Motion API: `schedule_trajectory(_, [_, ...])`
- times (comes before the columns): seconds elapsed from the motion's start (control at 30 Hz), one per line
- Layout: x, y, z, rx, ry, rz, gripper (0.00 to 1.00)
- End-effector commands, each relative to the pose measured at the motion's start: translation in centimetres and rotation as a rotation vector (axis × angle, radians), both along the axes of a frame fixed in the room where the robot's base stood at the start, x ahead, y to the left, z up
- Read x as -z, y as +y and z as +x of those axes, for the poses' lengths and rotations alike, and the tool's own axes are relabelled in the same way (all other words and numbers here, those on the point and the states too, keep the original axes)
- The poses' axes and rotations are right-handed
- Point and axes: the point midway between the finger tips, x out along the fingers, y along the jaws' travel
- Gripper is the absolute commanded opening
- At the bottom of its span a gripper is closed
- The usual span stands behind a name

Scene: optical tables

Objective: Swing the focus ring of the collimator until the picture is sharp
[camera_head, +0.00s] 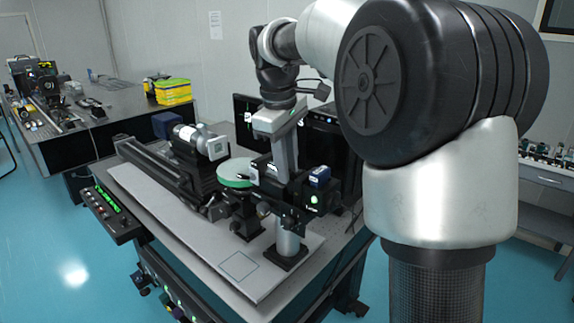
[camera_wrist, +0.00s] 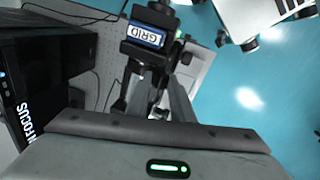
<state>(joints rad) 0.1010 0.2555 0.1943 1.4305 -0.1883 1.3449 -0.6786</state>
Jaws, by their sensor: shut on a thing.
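My gripper (camera_head: 280,177) reaches down from above to the black optical assembly (camera_head: 333,196) on a silver post at the table's front. It also shows in the wrist view (camera_wrist: 162,84), where its two grey fingers are close together. It is shut on what seems to be the focus ring's lever; the fingers hide most of it. A blue-labelled GRID box (camera_head: 319,176) sits on the assembly's right end. It also appears just beyond the fingertips in the wrist view (camera_wrist: 147,38).
A control box with green lights (camera_head: 106,211) is at the table's left edge.

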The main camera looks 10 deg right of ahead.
Motion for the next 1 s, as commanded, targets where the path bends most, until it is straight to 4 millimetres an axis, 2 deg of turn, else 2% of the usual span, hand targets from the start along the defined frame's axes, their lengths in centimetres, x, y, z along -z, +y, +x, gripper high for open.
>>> schedule_trajectory(0.17, [-0.61, -0.14, 0.07, -0.001, 0.029, 0.033, 0.00])
schedule_trajectory(0.47, [-0.09, -0.15, 0.13, -0.002, 0.037, 0.047, 0.00])
schedule_trajectory(0.5, [-0.08, -0.13, 0.13, -0.002, 0.037, 0.047, 0.23])
schedule_trajectory(0.6, [-0.10, -0.16, 0.15, -0.002, 0.036, 0.046, 0.39])
schedule_trajectory(0.87, [-0.18, -0.21, 0.17, -0.001, 0.034, 0.045, 0.39])
schedule_trajectory(1.0, [-0.97, -0.16, 0.18, -0.001, 0.032, 0.045, 0.39])
